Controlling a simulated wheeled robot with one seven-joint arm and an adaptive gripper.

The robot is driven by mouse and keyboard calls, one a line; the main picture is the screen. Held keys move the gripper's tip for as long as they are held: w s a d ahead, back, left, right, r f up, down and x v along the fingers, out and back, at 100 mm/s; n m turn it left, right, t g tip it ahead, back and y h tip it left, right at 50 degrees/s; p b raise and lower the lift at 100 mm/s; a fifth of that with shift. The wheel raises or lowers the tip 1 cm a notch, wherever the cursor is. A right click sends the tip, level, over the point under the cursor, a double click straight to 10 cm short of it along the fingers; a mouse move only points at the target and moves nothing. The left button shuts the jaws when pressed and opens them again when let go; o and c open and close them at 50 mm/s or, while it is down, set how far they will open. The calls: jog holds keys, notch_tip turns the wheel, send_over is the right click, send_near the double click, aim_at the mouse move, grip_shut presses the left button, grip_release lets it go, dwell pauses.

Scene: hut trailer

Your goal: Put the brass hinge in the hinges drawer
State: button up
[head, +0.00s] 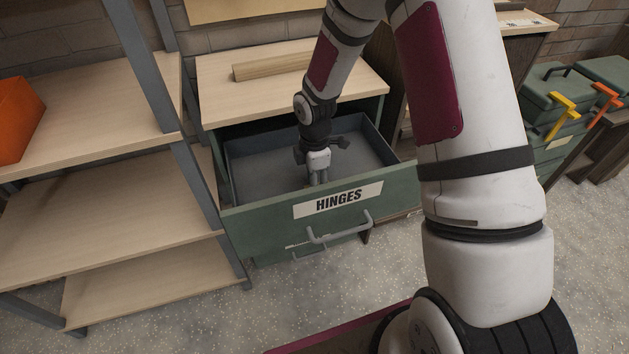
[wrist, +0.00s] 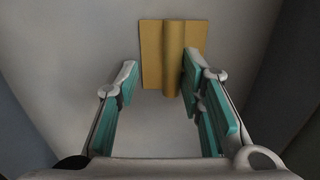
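The hinges drawer (head: 260,222) is pulled open, with a green front, a white HINGES label and a grey handle. My gripper (head: 318,177) reaches down inside it, behind the front panel. In the wrist view my gripper (wrist: 160,70) is open, its teal-padded fingers apart. The brass hinge (wrist: 152,50), two flat leaves with a round knuckle, lies on the drawer's grey floor (wrist: 75,35) just past the fingertips. The right finger overlaps its right part in the picture; I cannot tell whether they touch. The left finger is clear of it.
Shelves (head: 110,205) with an orange box (head: 17,120) stand at left. Green cases (head: 552,90) stand at right. The speckled floor (head: 200,300) in front is clear.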

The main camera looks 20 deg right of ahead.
jog(key=s+d+r+m+h+p, duration=0.1)
jog(key=s+r+m, duration=0.15)
jog(key=r, duration=0.95)
jog(key=s+d+r+m+p, duration=0.15)
jog(key=s+r, duration=0.25)
jog(key=r, duration=0.7)
jog(key=s+r+m, duration=0.3)
jog(key=s+m, duration=0.1)
jog(key=s, duration=0.4)
jog(key=s+a+r+m+t, duration=0.1)
jog(key=s+r+m, duration=0.3)
jog(key=s, duration=0.5)
jog(key=s+r+m+t+y, duration=0.1)
jog(key=s+r+m, duration=0.3)
jog(key=s+m, duration=0.2)
jog(key=s, duration=0.2)
jog(key=shift+s+a, duration=0.3)
jog(key=shift+s, duration=0.05)
notch_tip(320, 180, up, 11)
jog(key=t+p, duration=0.2)
jog(key=p, duration=0.7)
jog(key=shift+d, duration=0.15)
